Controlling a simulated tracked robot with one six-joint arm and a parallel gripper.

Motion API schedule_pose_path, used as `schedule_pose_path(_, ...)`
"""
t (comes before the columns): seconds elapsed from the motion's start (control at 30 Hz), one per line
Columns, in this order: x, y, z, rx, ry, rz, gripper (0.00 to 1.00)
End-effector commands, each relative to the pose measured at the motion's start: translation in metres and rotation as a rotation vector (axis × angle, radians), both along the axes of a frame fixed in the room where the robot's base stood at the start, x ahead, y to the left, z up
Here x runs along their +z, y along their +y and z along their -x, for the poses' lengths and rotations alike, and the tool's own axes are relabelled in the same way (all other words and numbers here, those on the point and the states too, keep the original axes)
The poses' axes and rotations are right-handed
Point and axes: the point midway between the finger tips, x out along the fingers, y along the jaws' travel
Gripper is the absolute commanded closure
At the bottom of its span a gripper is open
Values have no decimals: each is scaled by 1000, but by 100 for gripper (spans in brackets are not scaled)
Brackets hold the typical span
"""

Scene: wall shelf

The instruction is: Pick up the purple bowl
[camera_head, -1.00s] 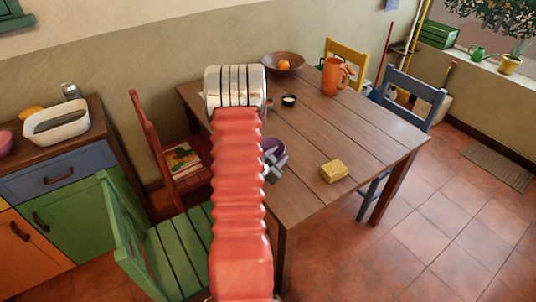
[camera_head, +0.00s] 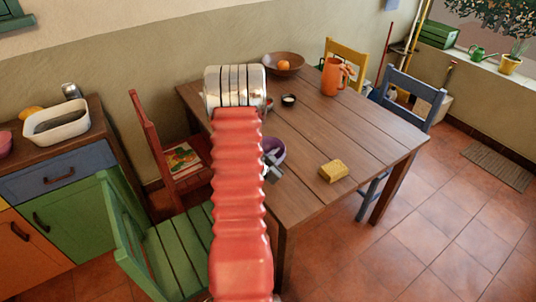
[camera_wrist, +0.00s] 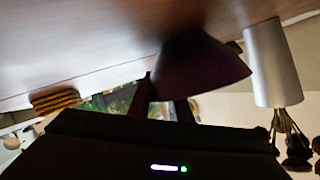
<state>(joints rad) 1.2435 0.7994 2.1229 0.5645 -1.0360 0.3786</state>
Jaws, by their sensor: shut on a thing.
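The purple bowl (camera_head: 274,148) is on or just above the wooden table, partly hidden behind my red arm in the head view. My gripper (camera_head: 271,170) is at the bowl's near side and is shut on it. In the wrist view the bowl (camera_wrist: 198,66) is a dark shape by the dark fingers of my gripper (camera_wrist: 165,97). The exact grip on the rim is too dark to see. I cannot tell whether the bowl touches the table.
A yellow sponge (camera_head: 333,171) lies to the right on the table (camera_head: 350,130). Green (camera_head: 175,250), red and blue chairs surround the table.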

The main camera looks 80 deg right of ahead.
Motion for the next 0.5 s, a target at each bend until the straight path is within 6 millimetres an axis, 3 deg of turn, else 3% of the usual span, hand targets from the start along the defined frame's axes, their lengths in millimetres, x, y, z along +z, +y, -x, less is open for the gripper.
schedule_pose_path(0.3, -1, 1, 1, -2, 1, -5, 100)
schedule_pose_path(0.5, 9, 1, 1, -1, 1, -3, 100)
